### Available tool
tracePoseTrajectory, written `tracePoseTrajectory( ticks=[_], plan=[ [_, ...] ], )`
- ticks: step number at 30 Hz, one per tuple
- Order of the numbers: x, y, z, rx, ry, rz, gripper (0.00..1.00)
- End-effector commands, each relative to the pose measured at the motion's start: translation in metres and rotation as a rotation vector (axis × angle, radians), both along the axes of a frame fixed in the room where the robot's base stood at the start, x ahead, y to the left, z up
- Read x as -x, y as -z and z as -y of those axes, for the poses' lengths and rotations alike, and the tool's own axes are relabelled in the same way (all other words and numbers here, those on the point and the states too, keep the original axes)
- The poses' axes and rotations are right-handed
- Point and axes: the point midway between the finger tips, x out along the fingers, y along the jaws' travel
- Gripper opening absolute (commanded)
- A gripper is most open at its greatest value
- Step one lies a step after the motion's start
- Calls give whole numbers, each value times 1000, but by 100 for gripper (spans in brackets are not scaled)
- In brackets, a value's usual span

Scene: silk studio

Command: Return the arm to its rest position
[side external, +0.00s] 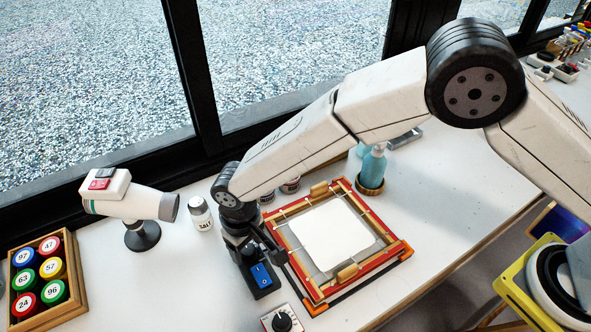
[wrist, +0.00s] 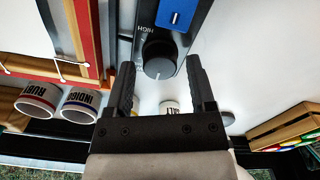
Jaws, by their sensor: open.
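My gripper (side external: 262,257) points down at the worktable, left of the red-and-wood frame. In the wrist view its two dark fingers (wrist: 160,64) are apart, with nothing clamped between them. A dark control box (side external: 262,282) with a blue switch sits at the gripper in the side view. In the wrist view a black knob (wrist: 158,58) marked HIGH lies between the fingertips, with the blue switch (wrist: 176,14) beyond it. I cannot tell whether the fingers touch the knob. My arm reaches in from the right, over the table.
The silk frame (side external: 377,262) holds a white cloth (side external: 332,233). A salt jar (side external: 200,214), a white dryer-like tool (side external: 130,203) and a wooden tray of numbered pots (side external: 78,285) stand left. A blue bottle (side external: 373,168) stands behind the frame. Cups (wrist: 38,102) show in the wrist view.

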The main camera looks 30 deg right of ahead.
Motion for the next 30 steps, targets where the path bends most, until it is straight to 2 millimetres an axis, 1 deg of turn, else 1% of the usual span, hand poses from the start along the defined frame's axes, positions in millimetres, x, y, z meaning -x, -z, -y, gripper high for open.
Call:
tracePoseTrajectory(
  ticks=[8, 9, 11, 12, 14, 15, 20, 23, 30],
  plan=[
    [0, 0, 0, 0, -23, 0, 71],
    [0, 0, 0, 0, -23, 0, 64],
    [0, 0, 0, 0, -22, 0, 45],
    [0, 0, 0, 0, -22, 0, 32],
    [0, 0, 0, 0, -22, 0, 13],
    [0, 0, 0, 0, -21, 0, 1],
    [0, 0, 0, 0, -11, 0, 0],
    [0, 0, 0, 0, 25, 0, 0],
    [0, 0, 0, 0, 195, 0, 0]
  ],
)
